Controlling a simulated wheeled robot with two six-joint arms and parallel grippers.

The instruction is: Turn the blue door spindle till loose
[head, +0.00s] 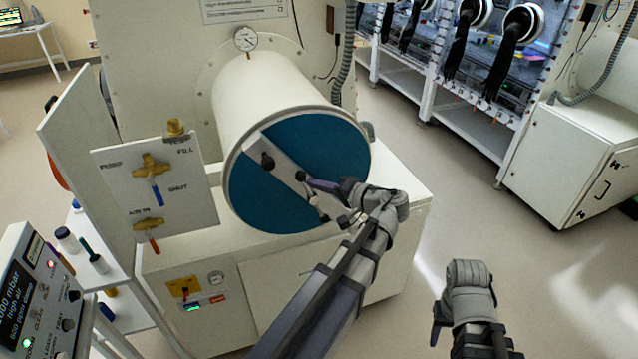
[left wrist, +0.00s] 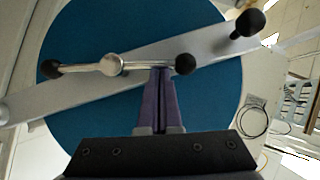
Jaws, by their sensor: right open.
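The blue round door (head: 262,203) closes the end of a white cylinder. A grey strap (head: 284,168) lies across it, with a black knob (head: 268,160) at one end. In the left wrist view, the spindle hub (left wrist: 113,64) sits on the strap, with a thin crossbar ending in black balls (left wrist: 52,68). My left gripper (head: 313,184) is in front of the door. Its purple fingers (left wrist: 160,72) are together on the crossbar, between the hub and the right ball. My right gripper (head: 438,332) hangs open and empty, lower right, its fingers mostly hidden.
A valve panel (head: 180,205) with brass valves stands left of the cylinder (head: 262,95). A white cabinet (head: 385,262) is below the door. A gauge panel (head: 40,290) is at lower left. Open floor (head: 450,190) lies to the right.

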